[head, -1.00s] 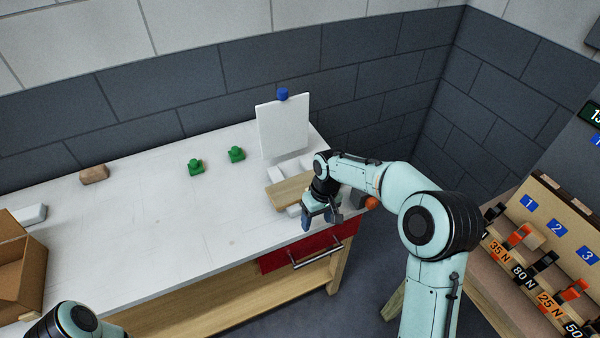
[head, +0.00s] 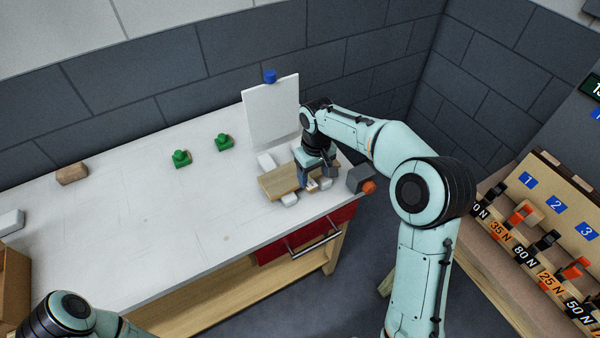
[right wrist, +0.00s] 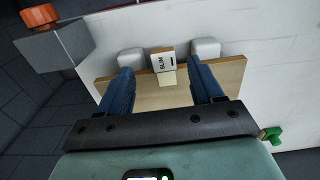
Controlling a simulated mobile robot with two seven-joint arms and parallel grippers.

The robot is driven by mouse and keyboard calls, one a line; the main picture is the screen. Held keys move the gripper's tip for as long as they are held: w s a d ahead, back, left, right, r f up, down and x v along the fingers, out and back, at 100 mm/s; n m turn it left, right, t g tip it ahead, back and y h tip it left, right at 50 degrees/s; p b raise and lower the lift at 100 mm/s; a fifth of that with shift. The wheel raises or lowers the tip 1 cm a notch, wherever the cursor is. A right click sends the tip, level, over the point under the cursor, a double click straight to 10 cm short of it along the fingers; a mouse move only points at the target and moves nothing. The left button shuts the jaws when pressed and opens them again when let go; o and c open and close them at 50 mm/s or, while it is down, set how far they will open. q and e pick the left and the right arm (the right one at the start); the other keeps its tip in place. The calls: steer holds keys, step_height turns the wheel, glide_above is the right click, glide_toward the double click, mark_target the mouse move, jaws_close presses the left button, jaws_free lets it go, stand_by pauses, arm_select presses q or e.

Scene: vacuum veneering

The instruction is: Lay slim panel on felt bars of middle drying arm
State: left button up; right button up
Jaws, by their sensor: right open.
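The slim panel (head: 277,181) is a thin light wooden board at the right end of the white worktop, by several white blocks. In the right wrist view the panel (right wrist: 219,72) lies beyond my fingers, with a white tag marked SLIM (right wrist: 163,62) at its edge. My right gripper (head: 311,187) is over the panel's right end, fingers pointing down. In the right wrist view its two blue fingers (right wrist: 163,85) are apart, with the tag between and beyond them and nothing gripped. My left gripper is out of view; only my left arm shows. No drying arm is recognisable.
A white upright board (head: 271,115) with a blue knob stands behind the panel. A grey block with an orange knob (head: 368,187) is right of my gripper. Two green pieces (head: 182,158) and a brown block (head: 72,173) stand farther left. The worktop's middle is clear.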

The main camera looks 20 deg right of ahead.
mark_target(311, 185)
steer(key=f, duration=0.4)
steer(key=shift+w+a+f, duration=0.2)
steer(key=shift+a, duration=0.05)
jaws_close()
